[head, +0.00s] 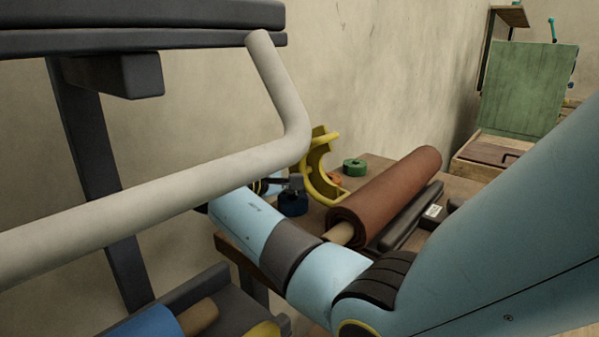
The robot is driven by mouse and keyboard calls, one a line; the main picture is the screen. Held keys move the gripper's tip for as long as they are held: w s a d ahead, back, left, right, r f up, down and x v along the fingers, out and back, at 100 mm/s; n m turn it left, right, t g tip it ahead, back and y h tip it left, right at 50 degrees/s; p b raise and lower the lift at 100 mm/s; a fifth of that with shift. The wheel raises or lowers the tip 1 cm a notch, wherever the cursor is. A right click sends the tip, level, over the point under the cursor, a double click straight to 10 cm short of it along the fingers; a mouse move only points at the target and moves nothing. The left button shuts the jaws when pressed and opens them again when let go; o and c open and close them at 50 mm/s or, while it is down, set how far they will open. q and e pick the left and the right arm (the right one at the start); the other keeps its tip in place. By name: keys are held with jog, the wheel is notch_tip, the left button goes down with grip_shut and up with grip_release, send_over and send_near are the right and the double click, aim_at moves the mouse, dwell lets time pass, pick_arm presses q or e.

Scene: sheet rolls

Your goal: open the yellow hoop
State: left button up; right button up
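The yellow hoop (318,160) is in the middle of the head view, at the far left end of the table beside a brown roll (388,192). It shows as a curved yellow band with a gap facing right, and no roll shows inside it. My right arm comes in from the right and bends back at the left. The dark parts of my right gripper (290,184) are just left of the hoop, small and partly hidden by the arm and a pale tube. Whether they touch the hoop is unclear. My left gripper is out of view.
A pale bent tube (160,195) crosses the near left, under a dark rack (140,40). A blue spool (293,204), a green ring (354,167) and a black tray (410,215) are on the table. A blue roll (150,322) lies low left. A green board (528,88) stands back right.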

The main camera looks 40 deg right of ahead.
jog(key=shift+d, duration=0.1)
grip_shut()
dwell(0.3)
jog(key=shift+f, duration=0.1)
